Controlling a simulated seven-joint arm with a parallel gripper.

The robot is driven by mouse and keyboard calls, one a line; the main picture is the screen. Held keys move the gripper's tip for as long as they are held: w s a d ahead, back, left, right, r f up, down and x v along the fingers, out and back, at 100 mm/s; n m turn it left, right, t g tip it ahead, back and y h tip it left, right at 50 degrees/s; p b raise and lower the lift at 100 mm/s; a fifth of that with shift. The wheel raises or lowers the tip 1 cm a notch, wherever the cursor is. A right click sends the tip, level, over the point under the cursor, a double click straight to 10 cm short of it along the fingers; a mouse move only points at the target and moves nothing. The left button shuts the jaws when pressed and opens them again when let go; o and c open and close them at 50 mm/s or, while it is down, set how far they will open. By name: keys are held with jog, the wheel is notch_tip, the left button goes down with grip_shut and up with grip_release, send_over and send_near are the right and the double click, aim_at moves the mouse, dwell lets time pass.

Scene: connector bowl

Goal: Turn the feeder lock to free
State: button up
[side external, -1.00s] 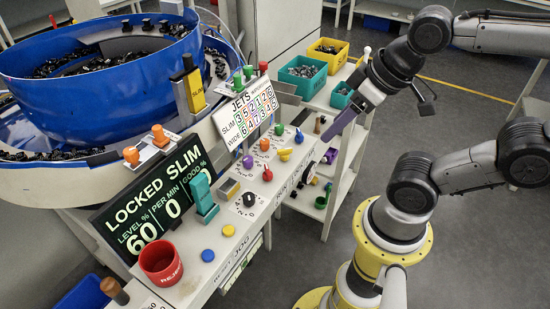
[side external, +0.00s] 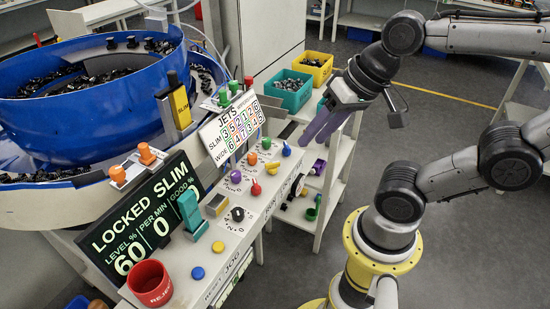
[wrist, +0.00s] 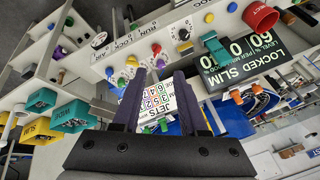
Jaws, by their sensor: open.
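The feeder's display (side external: 140,218) reads "LOCKED SLIM", level 60 and 0 per minute. A black knob (side external: 237,214) on a white labelled plate sits on the console beside a teal upright piece (side external: 190,211); in the wrist view the knob (wrist: 184,35) is near the teal piece (wrist: 215,46). Another black dial (wrist: 99,40) with lettering that seems to include "RUN" and "LOCK" is on the console's front. Which one is the feeder lock is not certain. My gripper (side external: 312,138) is open and empty, above the console's right end; in the wrist view its purple fingers (wrist: 158,74) are apart.
The jets sign (side external: 229,128) stands upright on the console with small coloured knobs near it. A red reject cup (side external: 150,283) is at the front. The blue feeder bowl (side external: 90,110) fills the left. Teal (side external: 290,95) and yellow (side external: 317,68) bins stand behind.

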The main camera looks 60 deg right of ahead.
jog(key=w+m+g, duration=0.1)
jog(key=w+m, duration=0.3)
jog(key=m, duration=0.3)
jog(key=m+g+y, duration=0.1)
jog(key=m+y, duration=0.1)
jog(key=m, duration=1)
send_over(273, 163)
jog(key=s, duration=0.4)
notch_tip(273, 163, down, 4)
jog(key=r, duration=0.1)
jog(key=d+f+m, duration=0.2)
jog(key=d+f, duration=0.1)
jog(key=d, duration=0.1)
jog(key=x, duration=1.3)
jog(key=shift+s+a+f, duration=0.15)
jog(key=shift+s+f, duration=0.05)
jog(key=shift+f, duration=0.1)
jog(key=shift+c, duration=0.3)
grip_shut()
